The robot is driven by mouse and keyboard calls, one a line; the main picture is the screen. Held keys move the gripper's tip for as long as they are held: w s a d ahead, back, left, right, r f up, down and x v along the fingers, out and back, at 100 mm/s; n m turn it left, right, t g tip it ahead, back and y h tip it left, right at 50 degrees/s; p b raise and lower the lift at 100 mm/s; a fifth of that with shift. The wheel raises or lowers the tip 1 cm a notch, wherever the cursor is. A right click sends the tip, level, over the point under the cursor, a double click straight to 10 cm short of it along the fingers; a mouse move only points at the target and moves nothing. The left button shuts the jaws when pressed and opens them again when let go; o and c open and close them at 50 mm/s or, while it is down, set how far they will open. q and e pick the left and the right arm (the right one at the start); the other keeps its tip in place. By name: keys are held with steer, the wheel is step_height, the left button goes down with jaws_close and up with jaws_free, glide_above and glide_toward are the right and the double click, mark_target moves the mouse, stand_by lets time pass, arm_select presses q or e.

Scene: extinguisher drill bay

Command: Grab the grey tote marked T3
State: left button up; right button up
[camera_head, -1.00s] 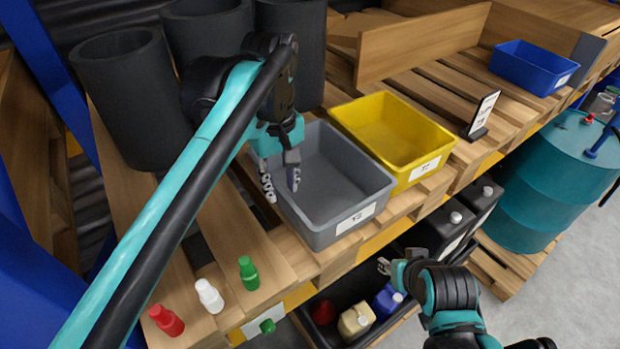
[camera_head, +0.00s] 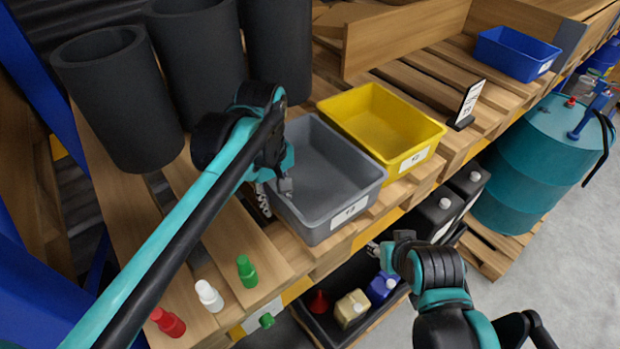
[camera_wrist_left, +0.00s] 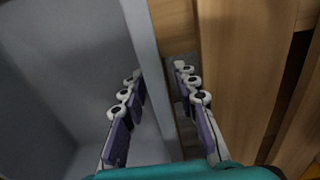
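The grey tote (camera_head: 335,160), an open bin with a white label on its front that seems to read T3, stands on the wooden pallet shelf and looks empty. My left gripper (camera_head: 274,194) is at its left wall, open, with one finger inside the tote and one outside. The left wrist view shows the tote's rim (camera_wrist_left: 148,60) running between the spread fingers of the gripper (camera_wrist_left: 160,105), with a gap on the outer side. My right gripper (camera_head: 376,250) is low at the front, away from the tote; its finger opening is too small to tell.
A yellow tote (camera_head: 380,125) stands close against the grey one's right side. Black cylinders (camera_head: 120,100) stand behind to the left. A black bin (camera_head: 345,335) with containers is below. A blue tote (camera_head: 518,55) is far right.

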arm_select(q)
jaws_close()
steer(key=shift+r, duration=0.15)
